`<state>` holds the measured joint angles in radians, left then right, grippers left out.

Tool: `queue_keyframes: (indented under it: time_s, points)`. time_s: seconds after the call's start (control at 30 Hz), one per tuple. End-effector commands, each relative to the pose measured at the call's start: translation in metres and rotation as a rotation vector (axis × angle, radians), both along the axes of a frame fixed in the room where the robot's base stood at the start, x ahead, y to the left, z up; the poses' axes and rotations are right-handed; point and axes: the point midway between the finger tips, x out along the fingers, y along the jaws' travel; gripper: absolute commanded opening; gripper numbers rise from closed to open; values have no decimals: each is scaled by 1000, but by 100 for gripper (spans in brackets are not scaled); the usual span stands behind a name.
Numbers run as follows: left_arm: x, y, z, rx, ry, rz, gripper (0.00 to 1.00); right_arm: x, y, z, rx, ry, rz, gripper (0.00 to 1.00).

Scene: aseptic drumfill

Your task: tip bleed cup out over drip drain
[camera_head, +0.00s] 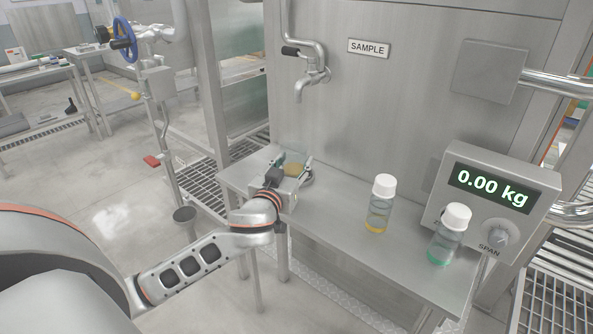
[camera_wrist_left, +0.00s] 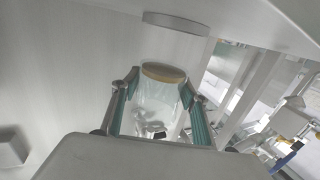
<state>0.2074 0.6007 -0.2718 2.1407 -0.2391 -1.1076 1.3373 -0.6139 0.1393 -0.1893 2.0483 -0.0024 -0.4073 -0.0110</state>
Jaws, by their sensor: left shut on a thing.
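My left gripper (camera_head: 292,165) is shut on a clear cup (camera_head: 295,155) with a little amber liquid low in it, above the left end of the steel table. The cup looks about upright in the head view; the gripper hides part of it. In the left wrist view the cup (camera_wrist_left: 158,100) sits between the green-padded fingers (camera_wrist_left: 160,105), its amber part at the far end. A round grey disc-like piece (camera_head: 307,179) shows partly behind the gripper; I cannot tell whether it is the drip drain. My right gripper is not in view.
A bent tap (camera_head: 312,77) hangs above the table beside the SAMPLE plate. Two white-capped bottles, one amber (camera_head: 380,204) and one green (camera_head: 449,234), stand right of the gripper, near the scale display (camera_head: 490,190). A grey funnel-like cup (camera_head: 185,215) is lower left. The table middle is clear.

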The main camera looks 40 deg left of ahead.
Motion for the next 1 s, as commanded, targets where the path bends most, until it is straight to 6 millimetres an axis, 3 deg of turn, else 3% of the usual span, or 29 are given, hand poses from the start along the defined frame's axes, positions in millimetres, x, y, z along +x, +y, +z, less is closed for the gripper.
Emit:
queue_keyframes:
  time_s: [0.13,0.43,0.73,1.0]
  points:
    - [5,9,-1,-2,5,18,19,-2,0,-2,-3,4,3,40]
    - [1,8,2,-32,100,20,19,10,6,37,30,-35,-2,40]
    - [-3,7,-12,-57,184,19,19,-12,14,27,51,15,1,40]
    - [-3,6,-16,-60,193,19,19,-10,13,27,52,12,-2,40]
